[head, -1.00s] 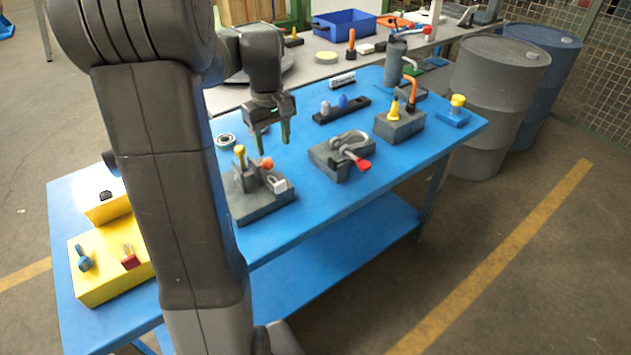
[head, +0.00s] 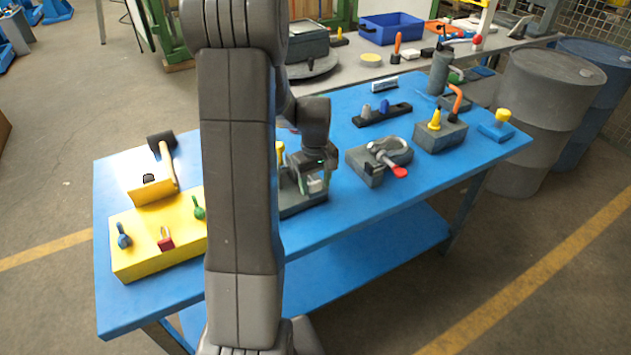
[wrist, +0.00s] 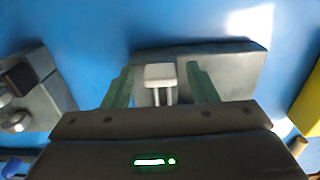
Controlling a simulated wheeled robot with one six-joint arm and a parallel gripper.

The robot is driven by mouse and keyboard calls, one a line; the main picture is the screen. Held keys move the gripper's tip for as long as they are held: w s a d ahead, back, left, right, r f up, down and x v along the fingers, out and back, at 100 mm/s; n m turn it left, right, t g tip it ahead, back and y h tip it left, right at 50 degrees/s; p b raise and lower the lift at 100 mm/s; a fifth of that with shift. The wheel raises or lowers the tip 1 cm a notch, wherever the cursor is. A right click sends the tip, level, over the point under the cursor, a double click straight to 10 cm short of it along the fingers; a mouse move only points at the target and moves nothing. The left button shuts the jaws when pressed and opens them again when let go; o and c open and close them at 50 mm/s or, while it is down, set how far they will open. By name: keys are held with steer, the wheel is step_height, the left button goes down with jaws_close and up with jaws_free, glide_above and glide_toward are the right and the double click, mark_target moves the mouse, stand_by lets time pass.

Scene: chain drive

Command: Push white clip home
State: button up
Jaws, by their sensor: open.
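The white clip (wrist: 160,72) shows in the wrist view as a pale block with two thin prongs. It is on a dark grey block (wrist: 232,72), between the two green fingers of my gripper (wrist: 160,80). The fingers are open, with a visible gap on each side of the clip. In the head view my gripper (head: 314,182) is low over the grey block (head: 303,205), and a small part of the clip (head: 315,186) shows there. My arm hides most of the block in that view. How deep the clip sits cannot be told.
A grey block with a shackle and red-handled pin (head: 378,160) stands close to the right. Bare blue tabletop (head: 330,230) lies in front.

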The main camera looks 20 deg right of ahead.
steer(key=shift+f, duration=0.1)
jaws_close()
steer(key=shift+w+a, duration=0.15)
steer(key=shift+w, duration=1.6)
jaws_free()
step_height(320, 180, up, 14)
steer(key=b, duration=0.1)
steer(key=shift+f, duration=0.15)
